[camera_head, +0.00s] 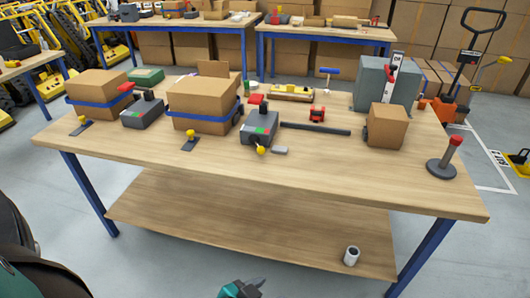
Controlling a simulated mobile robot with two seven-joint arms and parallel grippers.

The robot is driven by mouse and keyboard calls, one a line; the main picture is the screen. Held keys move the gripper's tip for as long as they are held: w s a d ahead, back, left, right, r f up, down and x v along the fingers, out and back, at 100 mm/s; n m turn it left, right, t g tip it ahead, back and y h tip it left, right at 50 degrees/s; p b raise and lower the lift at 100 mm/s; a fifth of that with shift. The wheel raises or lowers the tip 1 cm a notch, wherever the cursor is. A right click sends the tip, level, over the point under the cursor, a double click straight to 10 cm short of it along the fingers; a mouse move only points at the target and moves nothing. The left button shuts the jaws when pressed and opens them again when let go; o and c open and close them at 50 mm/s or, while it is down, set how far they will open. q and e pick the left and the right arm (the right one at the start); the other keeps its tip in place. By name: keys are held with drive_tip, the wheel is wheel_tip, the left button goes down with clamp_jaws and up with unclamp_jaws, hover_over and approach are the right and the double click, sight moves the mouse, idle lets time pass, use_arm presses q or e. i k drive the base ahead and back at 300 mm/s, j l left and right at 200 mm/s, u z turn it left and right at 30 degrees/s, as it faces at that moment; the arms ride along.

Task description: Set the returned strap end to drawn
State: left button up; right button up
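Two cartons on the workbench carry blue straps: the left carton (97,88) and the middle carton (203,98). A yellow-knobbed piece on a dark base (81,125) lies before the left carton, and a similar yellow-knobbed piece (190,141) before the middle one. A yellow knob (261,150) shows at the right device's front. Which piece is the returned strap end I cannot tell. A teal and dark gripper (243,290), apparently my left, is at the bottom edge, below the bench; its fingers are unclear.
The workbench (330,185) has a clear front strip and a lower shelf with a white roll (351,256).

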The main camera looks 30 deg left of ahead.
sight(190, 134)
drive_tip(key=u, duration=1.65)
drive_tip(key=i, duration=0.15)
